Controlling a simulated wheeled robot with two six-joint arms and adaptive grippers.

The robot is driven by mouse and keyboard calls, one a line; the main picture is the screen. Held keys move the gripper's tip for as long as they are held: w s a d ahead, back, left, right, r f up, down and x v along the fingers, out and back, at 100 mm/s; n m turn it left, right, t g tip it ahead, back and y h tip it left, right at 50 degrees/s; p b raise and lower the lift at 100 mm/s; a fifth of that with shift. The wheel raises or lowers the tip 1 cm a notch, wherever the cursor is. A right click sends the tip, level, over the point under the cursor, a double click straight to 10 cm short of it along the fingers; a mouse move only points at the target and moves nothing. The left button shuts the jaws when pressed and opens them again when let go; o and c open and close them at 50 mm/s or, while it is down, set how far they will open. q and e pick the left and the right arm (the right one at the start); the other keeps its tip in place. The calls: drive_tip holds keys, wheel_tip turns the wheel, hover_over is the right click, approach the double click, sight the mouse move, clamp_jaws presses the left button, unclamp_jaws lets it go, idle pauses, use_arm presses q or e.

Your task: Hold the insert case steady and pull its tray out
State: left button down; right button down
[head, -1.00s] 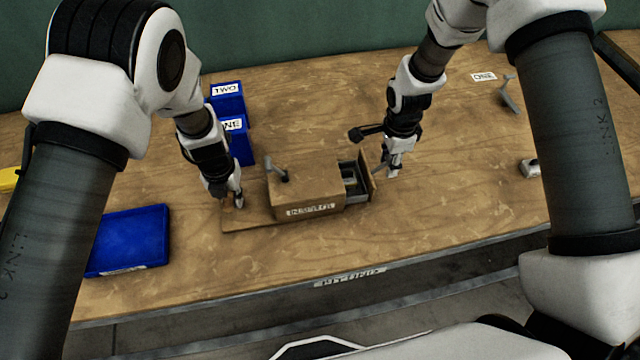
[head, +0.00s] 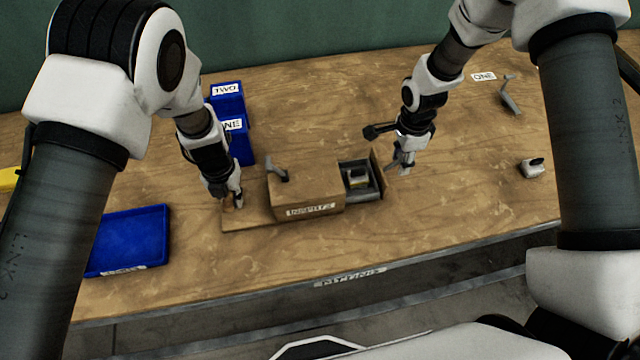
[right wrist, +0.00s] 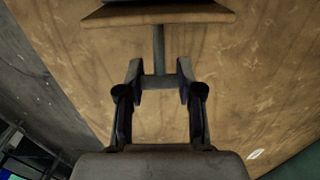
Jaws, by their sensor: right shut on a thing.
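The brown insert case (head: 303,192) stands on the workbench, with a label on its front side and a flat base reaching left. Its grey tray (head: 374,192) sticks out on the right, with a small grey and yellow item (head: 357,178) inside. My right gripper (head: 396,168) is right of the tray's front panel. In the right wrist view the right gripper (right wrist: 159,82) is shut on the tray's handle (right wrist: 158,50), whose stem meets the brown panel (right wrist: 155,17). My left gripper (head: 236,201) is at the left end of the case's base; its fingertips are too small to judge.
A grey T-shaped post (head: 278,170) rises at the case's top left. Blue bins (head: 228,100) stand behind left, and an empty blue tray (head: 130,238) lies at front left. A small grey-white piece (head: 532,168) and a grey part (head: 510,97) lie right. The bench between is clear.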

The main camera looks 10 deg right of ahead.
drive_tip(key=shift+d, duration=2.05)
drive_tip(key=c, duration=0.7)
unclamp_jaws()
wheel_tip(320, 180, up, 12)
use_arm(q)
drive_tip(key=c, duration=1)
unclamp_jaws()
